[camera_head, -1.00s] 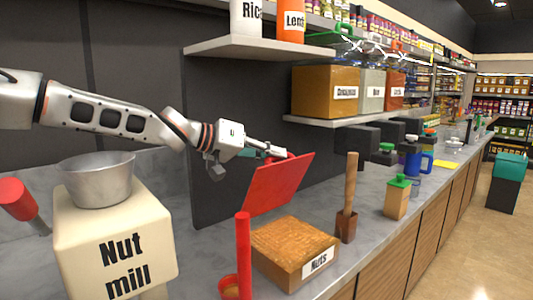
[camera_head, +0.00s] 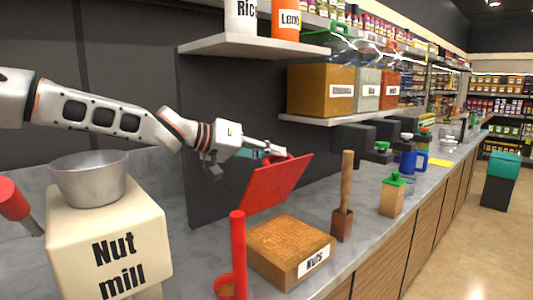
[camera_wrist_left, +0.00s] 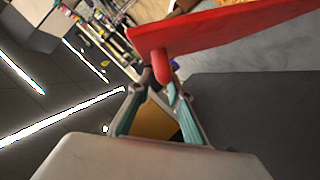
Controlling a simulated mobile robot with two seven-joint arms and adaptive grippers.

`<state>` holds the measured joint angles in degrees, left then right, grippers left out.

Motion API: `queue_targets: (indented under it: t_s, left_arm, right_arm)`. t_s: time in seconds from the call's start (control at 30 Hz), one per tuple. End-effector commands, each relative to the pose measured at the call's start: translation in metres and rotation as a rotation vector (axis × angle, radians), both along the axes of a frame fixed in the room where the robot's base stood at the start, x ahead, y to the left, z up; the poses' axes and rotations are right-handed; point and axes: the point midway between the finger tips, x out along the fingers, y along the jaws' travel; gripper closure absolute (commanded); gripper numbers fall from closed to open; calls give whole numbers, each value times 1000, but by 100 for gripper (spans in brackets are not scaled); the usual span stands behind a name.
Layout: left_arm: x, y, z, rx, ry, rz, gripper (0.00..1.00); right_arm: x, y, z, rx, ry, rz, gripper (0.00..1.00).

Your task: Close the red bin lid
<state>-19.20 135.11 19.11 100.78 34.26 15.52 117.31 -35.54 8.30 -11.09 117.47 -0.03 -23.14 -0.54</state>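The red bin lid (camera_head: 275,183) stands tilted open over the back of the brown nuts bin (camera_head: 315,262), whose full top is uncovered. My left gripper (camera_head: 283,154) is at the lid's upper edge. In the left wrist view the lid (camera_wrist_left: 225,32) crosses the top, and its red knob (camera_wrist_left: 160,66) sits between the fingertips of my left gripper (camera_wrist_left: 161,78). The fingers are close on both sides of the knob and look shut on it. The lid's lower edge at the bin is partly hidden. My right gripper is not in view.
A red upright handle (camera_head: 239,255) stands in front of the bin. A nut mill (camera_head: 110,245) is at the left. A wooden-handled tool (camera_head: 347,185) stands right of the bin. A shelf (camera_head: 340,118) with bins hangs behind. Bare counter (camera_head: 300,206) lies between.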

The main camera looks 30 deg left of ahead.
Motion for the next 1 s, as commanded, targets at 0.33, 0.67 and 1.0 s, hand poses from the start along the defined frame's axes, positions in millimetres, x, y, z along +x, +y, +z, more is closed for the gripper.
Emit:
queue_targets:
  t_s: [0.33, 0.67, 1.0]
  left_arm:
    - [-27, 20, 14, 0, -4, 0, 81]
    - [-67, 49, 30, 1, -4, 0, 81]
    - [-90, 65, 39, 0, -2, -2, 81]
  right_arm:
    - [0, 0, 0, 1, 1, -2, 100]
    - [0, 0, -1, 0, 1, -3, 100]
    - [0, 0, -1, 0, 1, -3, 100]
